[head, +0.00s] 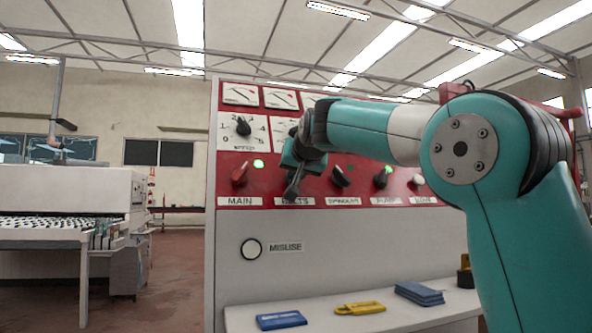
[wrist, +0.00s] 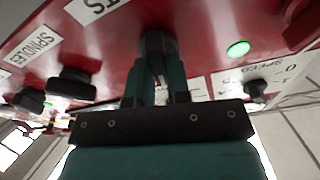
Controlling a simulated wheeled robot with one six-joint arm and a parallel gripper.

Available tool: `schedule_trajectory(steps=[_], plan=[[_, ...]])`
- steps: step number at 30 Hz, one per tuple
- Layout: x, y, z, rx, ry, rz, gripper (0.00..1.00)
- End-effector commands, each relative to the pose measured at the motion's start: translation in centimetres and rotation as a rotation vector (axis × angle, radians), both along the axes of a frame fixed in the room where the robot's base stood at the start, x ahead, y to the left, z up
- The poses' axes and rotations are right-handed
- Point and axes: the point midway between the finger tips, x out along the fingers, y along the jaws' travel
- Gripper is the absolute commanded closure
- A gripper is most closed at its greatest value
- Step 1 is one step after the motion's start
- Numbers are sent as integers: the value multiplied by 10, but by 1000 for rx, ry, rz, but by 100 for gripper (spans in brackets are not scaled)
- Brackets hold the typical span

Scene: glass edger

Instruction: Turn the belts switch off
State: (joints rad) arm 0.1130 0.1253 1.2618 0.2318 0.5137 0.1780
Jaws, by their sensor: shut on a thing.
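The belts switch is a knob on the red panel strip (head: 275,192), above the partly covered BELTS label (head: 294,201). My gripper (head: 293,186) is at this knob and hides most of it in the head view. In the wrist view my gripper (wrist: 158,68) reaches the panel with its two fingers closed around the dark knob (wrist: 158,42). The end of the BELTS label (wrist: 97,8) shows beside it. I cannot make out the knob's pointing direction or a belts lamp.
The red MAIN knob (head: 240,175) is left of my gripper, with a lit green lamp (head: 258,163). The dark SPINDLES knob (head: 341,176) is close on the right. The SPEED dial (head: 242,127) is above. Blue (head: 282,320) and yellow (head: 360,308) items lie on the shelf below.

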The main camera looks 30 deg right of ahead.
Motion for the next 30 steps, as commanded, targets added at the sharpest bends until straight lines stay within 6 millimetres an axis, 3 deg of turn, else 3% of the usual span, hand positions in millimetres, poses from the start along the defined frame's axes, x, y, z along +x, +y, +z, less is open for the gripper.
schedule_trajectory(steps=[18,30], plan=[[0,0,1,-465,133,272,100],[0,0,1,-627,178,366,100]])
